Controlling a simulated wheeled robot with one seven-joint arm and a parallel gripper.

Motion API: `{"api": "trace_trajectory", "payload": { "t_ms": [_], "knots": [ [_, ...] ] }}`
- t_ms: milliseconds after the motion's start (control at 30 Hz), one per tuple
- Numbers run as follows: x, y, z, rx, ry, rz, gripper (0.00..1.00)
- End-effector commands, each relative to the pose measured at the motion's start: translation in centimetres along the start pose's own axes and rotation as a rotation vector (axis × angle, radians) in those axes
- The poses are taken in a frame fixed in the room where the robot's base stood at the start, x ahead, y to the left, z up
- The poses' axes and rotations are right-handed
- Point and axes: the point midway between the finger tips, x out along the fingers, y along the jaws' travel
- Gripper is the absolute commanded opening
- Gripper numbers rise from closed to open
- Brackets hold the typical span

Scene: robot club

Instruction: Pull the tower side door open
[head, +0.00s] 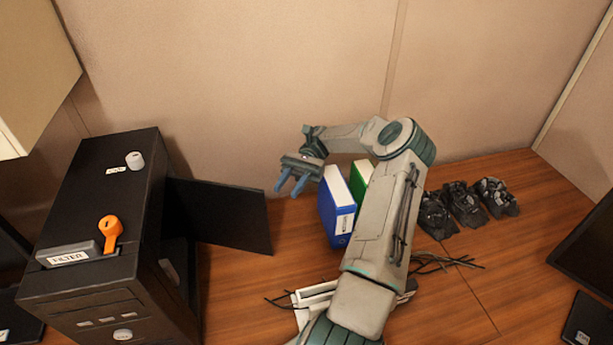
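The black computer tower (85,215) stands on the desk at the left. Its side door (222,214), a flat black panel, stands swung out to the right from the tower's far right edge. The tower's right side is open, with a pale part (170,271) showing inside. My gripper (291,184) is to the right of the door's outer end and apart from it in the picture. Its two blue fingers are spread and nothing shows between them. Most of the tower's inside is hidden.
On the tower's top are an orange tool (110,232), a grey filter (68,254) labelled FILTER and a white roll (134,160). Blue (336,207) and green (360,178) binders stand behind my arm.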

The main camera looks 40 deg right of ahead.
Motion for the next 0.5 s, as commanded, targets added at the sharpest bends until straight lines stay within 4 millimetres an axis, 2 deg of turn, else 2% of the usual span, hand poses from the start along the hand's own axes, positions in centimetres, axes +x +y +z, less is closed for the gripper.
{"api": "trace_trajectory", "payload": {
  "t_ms": [167, 500],
  "knots": [
    [-0.6, 2.1, 1.7, -0.006, -0.004, -0.006, 0.33],
    [-1.0, 3.6, 2.6, -0.002, -0.005, 0.000, 0.33]
  ]
}}
